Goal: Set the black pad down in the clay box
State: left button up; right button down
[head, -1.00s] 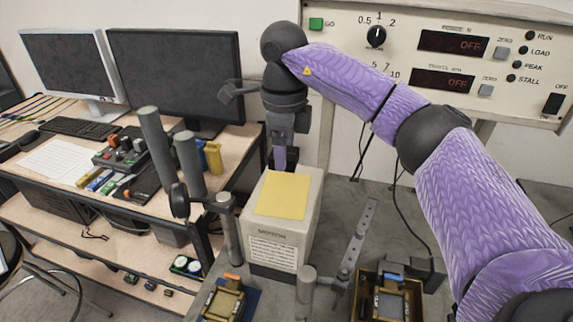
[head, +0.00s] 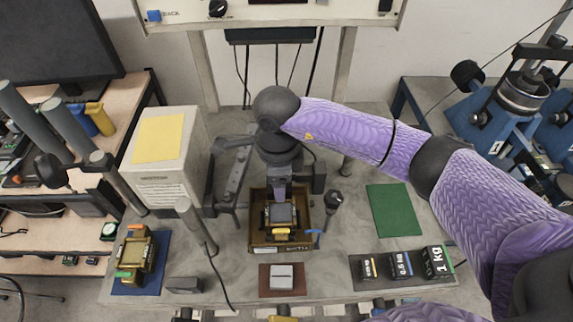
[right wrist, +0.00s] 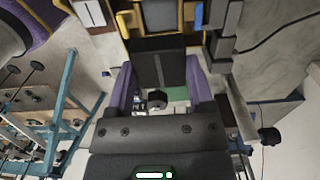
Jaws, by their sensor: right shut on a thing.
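My right gripper (head: 280,196) points down over the brown clay-coloured box (head: 262,240), which stands open near the middle of the bench. In the right wrist view, its two purple fingers (right wrist: 162,88) are shut on the black pad (right wrist: 160,68), a flat dark piece between them. In the head view the pad is hard to tell apart from the gripper and box contents. Inside the box is a dark frame with a grey top (head: 281,213) and a yellow front strip. I cannot tell whether the pad touches anything there. My left gripper is not in view.
A white cabinet with a yellow sheet (head: 158,138) stands left of the box. A grey block on a red-brown mat (head: 268,288) lies in front. Black weights (head: 402,266) and a green mat (head: 393,210) are at right. A post (head: 190,220) stands front-left.

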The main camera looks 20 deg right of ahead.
jog(key=b, duration=0.5)
send_over(280, 213)
jog(key=shift+f, duration=3.8)
jog(key=shift+f+b, duration=0.85)
jog(key=shift+b, duration=0.15)
grip_release()
notch_tip(280, 213, up, 10)
jog(key=shift+f+p, duration=0.2)
jog(key=shift+p, duration=0.1)
jog(key=shift+d+r, duration=0.1)
jog(key=shift+r, duration=0.1)
